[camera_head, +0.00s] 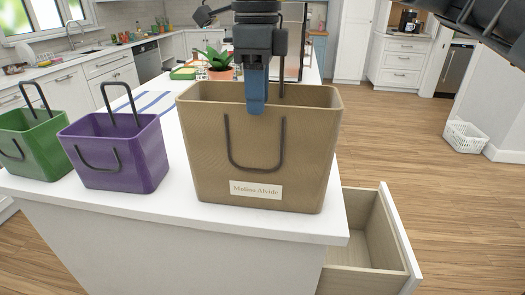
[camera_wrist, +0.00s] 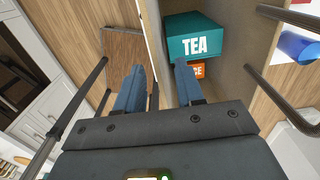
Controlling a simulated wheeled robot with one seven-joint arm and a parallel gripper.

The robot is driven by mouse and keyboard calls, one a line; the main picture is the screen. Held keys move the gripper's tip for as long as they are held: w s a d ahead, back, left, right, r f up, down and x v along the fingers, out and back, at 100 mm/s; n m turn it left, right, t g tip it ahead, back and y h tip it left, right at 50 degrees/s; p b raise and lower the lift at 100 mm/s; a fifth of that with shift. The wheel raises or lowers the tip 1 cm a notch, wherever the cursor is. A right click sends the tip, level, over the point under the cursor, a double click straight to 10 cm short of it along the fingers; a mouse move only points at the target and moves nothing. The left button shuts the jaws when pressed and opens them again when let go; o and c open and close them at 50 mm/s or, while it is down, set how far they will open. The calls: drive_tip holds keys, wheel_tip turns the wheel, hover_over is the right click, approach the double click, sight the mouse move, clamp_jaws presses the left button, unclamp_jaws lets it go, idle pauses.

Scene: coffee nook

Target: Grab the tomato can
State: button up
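No tomato can shows in either view. A large tan bag (camera_head: 215,150) with a name label stands on the white counter, and most of its inside is hidden in the head view. My gripper (camera_head: 256,108) is over the bag, with a blue finger overlapping its front rim in the picture. A bag wall (camera_wrist: 154,35) passes up between the fingers in that picture. A teal TEA box (camera_wrist: 195,42) and an orange box (camera_wrist: 198,71) lie inside the bag.
A purple bag (camera_head: 115,155) and a green bag (camera_head: 32,147) stand to the left on the counter (camera_head: 180,212). A potted plant (camera_head: 216,60) stands behind the tan bag. An open drawer (camera_head: 399,235) juts out at the right. The bags have dark upright handles.

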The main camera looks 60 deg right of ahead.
sight(260, 130)
wheel_tip(260, 130, down, 6)
drive_tip(key=p, duration=0.1)
drive_tip(key=shift+w+a+f+p, duration=0.15)
drive_tip(key=shift+w+p, duration=0.1)
drive_tip(key=shift+p, duration=0.05)
clamp_jaws()
idle(1.3)
